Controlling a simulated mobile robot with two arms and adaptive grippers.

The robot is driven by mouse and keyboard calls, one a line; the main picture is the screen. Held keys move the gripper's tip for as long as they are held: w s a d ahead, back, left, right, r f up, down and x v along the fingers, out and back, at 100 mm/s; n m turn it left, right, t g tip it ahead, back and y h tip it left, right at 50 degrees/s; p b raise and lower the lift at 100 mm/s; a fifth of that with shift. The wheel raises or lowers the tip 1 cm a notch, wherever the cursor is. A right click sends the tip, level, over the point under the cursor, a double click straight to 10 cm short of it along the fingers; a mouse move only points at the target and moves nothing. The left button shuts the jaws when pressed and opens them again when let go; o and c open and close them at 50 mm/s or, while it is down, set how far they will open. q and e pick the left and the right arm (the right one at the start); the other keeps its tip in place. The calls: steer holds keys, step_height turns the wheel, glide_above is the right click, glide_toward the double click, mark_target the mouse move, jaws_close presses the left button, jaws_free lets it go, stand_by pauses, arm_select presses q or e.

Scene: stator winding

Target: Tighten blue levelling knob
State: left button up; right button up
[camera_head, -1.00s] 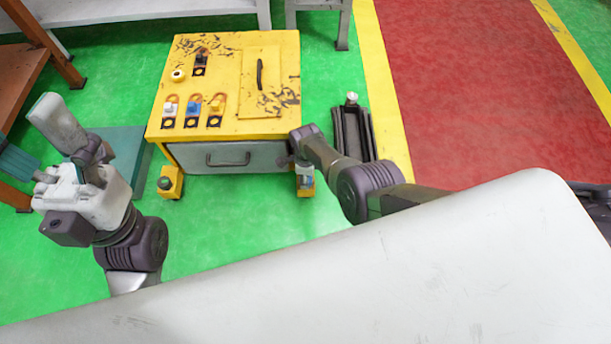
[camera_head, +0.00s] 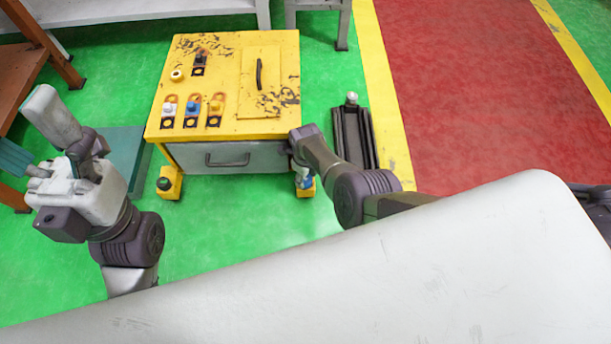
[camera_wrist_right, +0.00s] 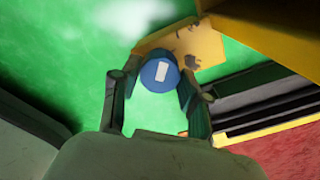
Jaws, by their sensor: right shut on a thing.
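In the right wrist view a round blue knob (camera_wrist_right: 158,74) with a white rectangle on its top sits between the fingers of my right gripper (camera_wrist_right: 161,84). The fingers are shut on it from both sides. A yellow foot block (camera_wrist_right: 190,45) shows just beyond the knob. In the head view my right gripper (camera_head: 303,175) reaches down beside the front right corner of the yellow cabinet (camera_head: 230,70), over the yellow foot (camera_head: 306,189), and mostly hides the knob. My left gripper (camera_head: 20,165) is raised at the left, away from the cabinet; its finger opening is unclear.
A second yellow foot with a dark green top (camera_head: 168,183) stands at the cabinet's front left. The grey drawer (camera_head: 230,157) is closed. A dark rail (camera_head: 354,135) lies on the floor right of the cabinet. Green floor in front is clear.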

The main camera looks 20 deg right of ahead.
steer(key=shift+d, duration=0.15)
steer(key=o, duration=1.1)
steer(key=shift+r, duration=0.15)
